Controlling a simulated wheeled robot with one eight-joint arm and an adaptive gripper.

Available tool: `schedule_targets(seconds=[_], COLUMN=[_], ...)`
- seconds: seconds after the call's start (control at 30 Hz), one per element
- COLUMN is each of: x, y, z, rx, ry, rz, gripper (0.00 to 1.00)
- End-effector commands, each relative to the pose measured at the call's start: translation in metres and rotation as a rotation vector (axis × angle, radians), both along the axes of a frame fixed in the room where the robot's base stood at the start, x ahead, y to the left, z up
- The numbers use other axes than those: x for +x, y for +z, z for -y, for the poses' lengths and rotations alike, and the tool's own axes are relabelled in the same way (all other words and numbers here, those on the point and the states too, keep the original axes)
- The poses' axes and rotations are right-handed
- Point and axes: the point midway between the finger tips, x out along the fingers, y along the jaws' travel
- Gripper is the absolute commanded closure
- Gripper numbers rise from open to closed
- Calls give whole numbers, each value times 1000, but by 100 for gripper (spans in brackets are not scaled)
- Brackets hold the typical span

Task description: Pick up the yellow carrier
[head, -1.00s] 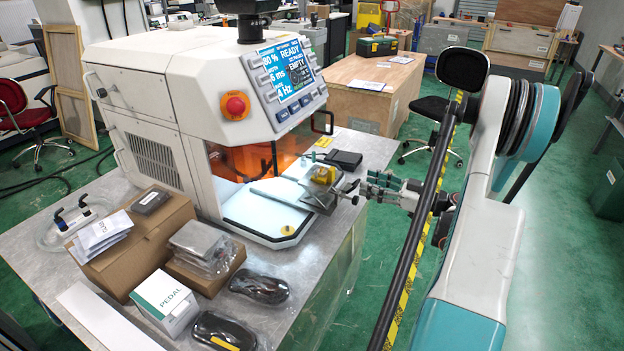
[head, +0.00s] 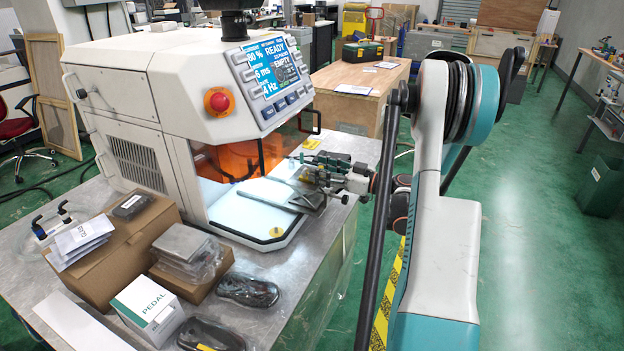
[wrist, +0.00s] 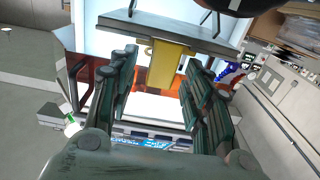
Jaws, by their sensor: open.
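The yellow carrier (wrist: 172,62) shows in the wrist view as a yellow block against the edge of a grey plate (wrist: 205,40). It lies ahead of my gripper (wrist: 160,66), in the gap between the two dark green fingers. The fingers are open, with space visible on both sides of the carrier.
The white machine (head: 165,85) with an orange window and a screen reading READY and EMPTY stands left of my gripper. Cardboard boxes (head: 120,240) and bagged black items (head: 248,290) fill the front of the metal table. A wooden crate (head: 345,100) stands behind.

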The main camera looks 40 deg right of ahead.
Motion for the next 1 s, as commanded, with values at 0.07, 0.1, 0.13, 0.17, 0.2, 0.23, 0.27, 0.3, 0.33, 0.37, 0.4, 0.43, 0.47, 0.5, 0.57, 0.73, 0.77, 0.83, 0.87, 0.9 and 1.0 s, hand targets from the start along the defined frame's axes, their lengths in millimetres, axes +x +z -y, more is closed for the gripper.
schedule_targets(seconds=[0.07,0.1,0.13,0.17,0.2,0.23,0.27,0.3,0.33,0.37,0.4,0.43,0.47,0.5,0.57,0.73,0.77,0.83,0.87,0.9,1.0], x=[9,11,11,12,12,12,11,11,11,11,11,11,11,11,11,11,11,11,11,11,11], y=[-2,-1,-1,-1,0,0,0,0,0,0,0,0,0,0,0,0,0,2,3,5,14], z=[-4,-5,-5,-5,-5,-5,-5,-5,-5,-5,-5,-5,-5,-5,-5,-5,-5,-5,-5,-5,-4], rx=[0,0,0,0,0,0,0,0,0,0,0,0,0,0,0,0,0,0,0,0,0], ry=[2,1,0,-1,-1,-1,-1,-1,-1,-1,0,0,0,0,0,0,0,0,0,0,0], rz=[0,0,0,0,0,0,0,0,0,0,0,0,0,0,1,1,0,1,1,1,1], gripper=[55,55,55,55,55,55,55,55,60,66,75,82,89,93,93,93,93,93,93,93,93])
